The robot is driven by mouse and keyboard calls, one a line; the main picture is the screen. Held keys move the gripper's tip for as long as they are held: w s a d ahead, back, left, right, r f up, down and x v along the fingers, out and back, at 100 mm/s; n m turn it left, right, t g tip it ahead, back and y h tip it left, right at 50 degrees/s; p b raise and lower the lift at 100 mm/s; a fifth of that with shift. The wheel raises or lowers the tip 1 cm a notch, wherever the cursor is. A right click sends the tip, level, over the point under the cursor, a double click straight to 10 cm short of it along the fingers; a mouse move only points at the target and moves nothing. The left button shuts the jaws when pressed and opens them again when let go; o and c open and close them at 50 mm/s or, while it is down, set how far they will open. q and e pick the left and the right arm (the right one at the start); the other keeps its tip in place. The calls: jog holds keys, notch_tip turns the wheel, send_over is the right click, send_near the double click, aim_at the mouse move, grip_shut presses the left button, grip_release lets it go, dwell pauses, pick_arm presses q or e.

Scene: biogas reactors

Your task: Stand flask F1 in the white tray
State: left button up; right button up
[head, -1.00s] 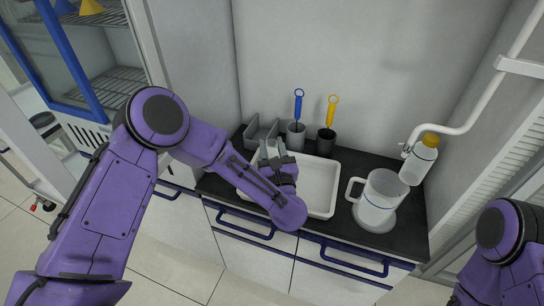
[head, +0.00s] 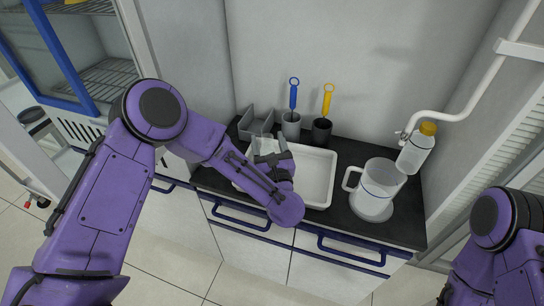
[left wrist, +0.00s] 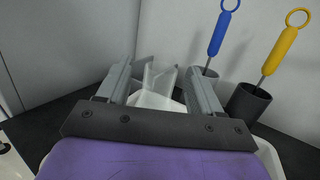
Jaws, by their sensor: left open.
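The white tray (head: 318,180) lies on the dark counter, partly hidden by my left arm in the head view. My left gripper (head: 267,147) is over the tray's back left part, pointing toward the wall. In the left wrist view its two fingers (left wrist: 157,88) are apart. A pale shape shows between and beyond them; I cannot tell whether it is tray, rack or something clear. I cannot make out a flask marked F1 in either view. My right arm shows at the lower right of the head view, but its gripper is out of frame.
A grey divided rack (head: 254,123), a grey cup with a blue-handled tool (head: 293,95) and a dark cup with a yellow-handled tool (head: 327,103) stand behind the tray. A clear jug (head: 378,190) and yellow-capped bottle (head: 417,150) stand right. An open-shelved cabinet (head: 90,75) is left.

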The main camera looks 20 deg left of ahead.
pick_arm(q)
jog(key=b+v, duration=0.3)
jog(key=v, duration=0.7)
jog(key=shift+d+f, duration=0.1)
jog(key=shift+f, duration=0.1)
jog(key=shift+s+d+b, duration=0.15)
jog(key=shift+s+b, duration=0.15)
jog(key=shift+s, duration=0.2)
